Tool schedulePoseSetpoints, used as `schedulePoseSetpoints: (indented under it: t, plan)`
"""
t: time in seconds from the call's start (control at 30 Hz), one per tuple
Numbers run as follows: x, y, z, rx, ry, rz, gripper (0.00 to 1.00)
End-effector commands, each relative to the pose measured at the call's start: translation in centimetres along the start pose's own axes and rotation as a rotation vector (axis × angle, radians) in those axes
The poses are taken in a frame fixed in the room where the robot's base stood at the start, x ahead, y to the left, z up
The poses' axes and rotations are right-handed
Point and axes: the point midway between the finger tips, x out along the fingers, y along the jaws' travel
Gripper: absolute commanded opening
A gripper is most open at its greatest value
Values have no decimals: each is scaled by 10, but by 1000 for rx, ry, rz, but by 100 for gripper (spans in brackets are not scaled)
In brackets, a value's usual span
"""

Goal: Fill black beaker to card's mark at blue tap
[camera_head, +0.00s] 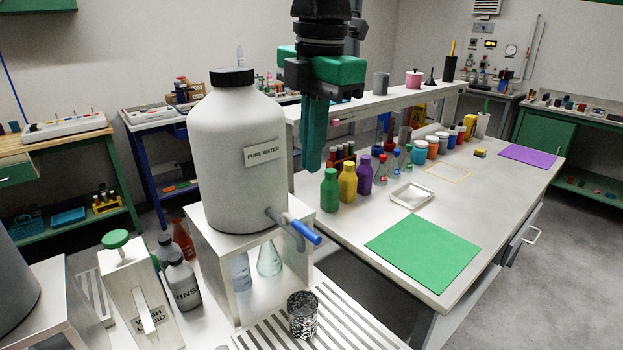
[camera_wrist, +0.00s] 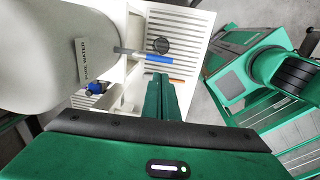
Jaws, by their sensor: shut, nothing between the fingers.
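A dark, speckled beaker (camera_head: 302,316) stands upright on the slatted drain board, below and slightly in front of the tap. In the wrist view a dark round shape (camera_wrist: 160,45) on the slats looks like the same beaker from above. Its fill level cannot be told. The blue tap handle (camera_head: 305,232) sits on a grey pipe from the white PURE WATER tank (camera_head: 238,150); the handle also shows in the wrist view (camera_wrist: 158,58). My gripper (camera_head: 311,168) is shut and empty, pointing down above and apart from the tap. I cannot make out a marked card.
The tank stands on a white stand (camera_head: 205,262) with glassware beneath. A WASH LIQUID dispenser (camera_head: 143,300) and a RINSE bottle (camera_head: 183,282) stand left. The right bench holds several bottles, a white tray (camera_head: 411,195) and a green mat (camera_head: 424,250). A raised shelf (camera_head: 400,92) spans its back.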

Motion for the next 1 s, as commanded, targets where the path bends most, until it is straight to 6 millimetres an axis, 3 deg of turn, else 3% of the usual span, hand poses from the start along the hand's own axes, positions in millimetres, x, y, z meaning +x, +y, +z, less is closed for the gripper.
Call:
schedulePoseSetpoints:
  t: [0.2,0.63,0.77,0.87,1.0]
  plan:
    - [-15,1,0,0,0,0,0]
    - [-14,-2,6,34,-2,-2,0]
    - [-2,-18,37,208,-12,-7,0]
    - [14,-42,75,444,-24,-14,0]
    - [40,-90,128,820,-42,-19,0]
